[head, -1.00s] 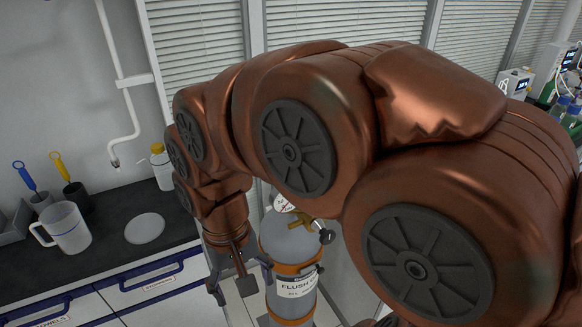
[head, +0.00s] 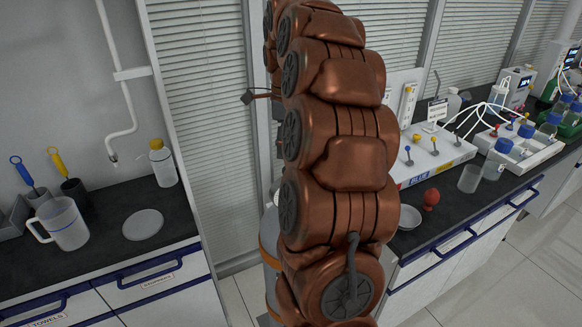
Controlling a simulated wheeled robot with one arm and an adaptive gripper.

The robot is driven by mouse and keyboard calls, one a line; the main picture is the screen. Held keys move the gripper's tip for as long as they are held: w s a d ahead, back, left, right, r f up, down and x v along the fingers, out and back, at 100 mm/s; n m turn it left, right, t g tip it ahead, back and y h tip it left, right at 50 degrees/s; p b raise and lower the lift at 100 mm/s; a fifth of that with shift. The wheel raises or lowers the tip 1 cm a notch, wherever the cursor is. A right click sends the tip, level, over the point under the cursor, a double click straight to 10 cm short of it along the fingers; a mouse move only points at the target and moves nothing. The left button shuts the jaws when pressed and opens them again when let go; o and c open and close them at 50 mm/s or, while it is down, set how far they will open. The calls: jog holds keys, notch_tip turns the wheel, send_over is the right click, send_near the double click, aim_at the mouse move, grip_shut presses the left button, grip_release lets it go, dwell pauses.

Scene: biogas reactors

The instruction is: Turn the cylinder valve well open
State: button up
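The gas cylinder (head: 269,232) is a grey bottle with an orange band, standing on the floor between the two benches. My arm covers most of it, and its valve and label are hidden. My gripper (head: 258,97) is raised well above the cylinder, near the window blinds. Only a dark finger part pokes out to the left of my arm; the rest is hidden behind it, so I cannot tell if it is open or shut.
The left bench holds a jug (head: 63,223), a white-grey disc (head: 143,224) and a yellow-capped bottle (head: 162,163). The right bench holds a white valve panel (head: 432,155), a red bulb (head: 431,198), a dish (head: 408,217) and several bottles. Floor shows between the benches.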

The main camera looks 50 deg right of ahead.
jog(key=shift+d+f+m, duration=0.15)
jog(key=shift+d+m, duration=0.45)
jog(key=shift+d, duration=0.35)
jog(key=shift+f, duration=0.15)
jog(key=shift+f+p, duration=1.25)
jog(key=shift+f, duration=2.4)
jog(key=shift+c, duration=0.4)
jog(key=shift+a, duration=0.1)
jog(key=c, duration=1.1)
